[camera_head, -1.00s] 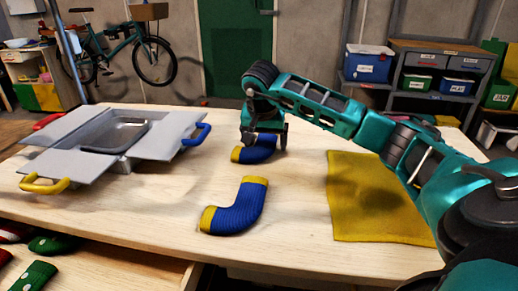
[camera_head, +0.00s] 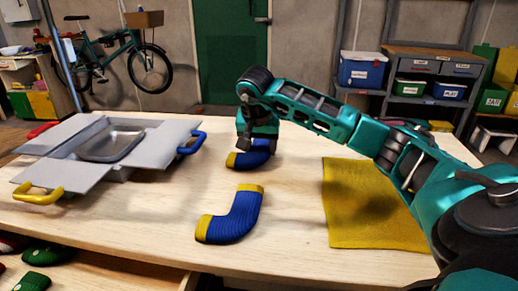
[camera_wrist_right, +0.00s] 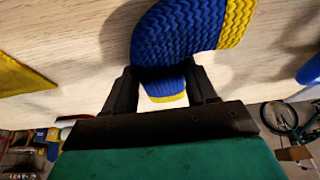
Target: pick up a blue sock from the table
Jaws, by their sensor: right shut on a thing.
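Two blue ribbed socks with yellow ends lie on the wooden table (camera_head: 120,225). The near blue sock (camera_head: 231,221) lies bent and free in the middle. The far blue sock (camera_head: 254,158) is under my right gripper (camera_head: 251,145), which hides part of it. In the right wrist view the far sock (camera_wrist_right: 178,32) passes between the two dark fingers (camera_wrist_right: 163,84), which are shut on it. One yellow end shows beyond the fingers and the other at the upper right. My left gripper is not in view.
A grey open-flapped crate (camera_head: 70,165) with coloured handles and a metal tray (camera_head: 112,144) stands at the left. A yellow cloth (camera_head: 362,215) lies at the right. Red and green socks (camera_head: 33,282) lie lower at the front left. Bare table surrounds the near sock.

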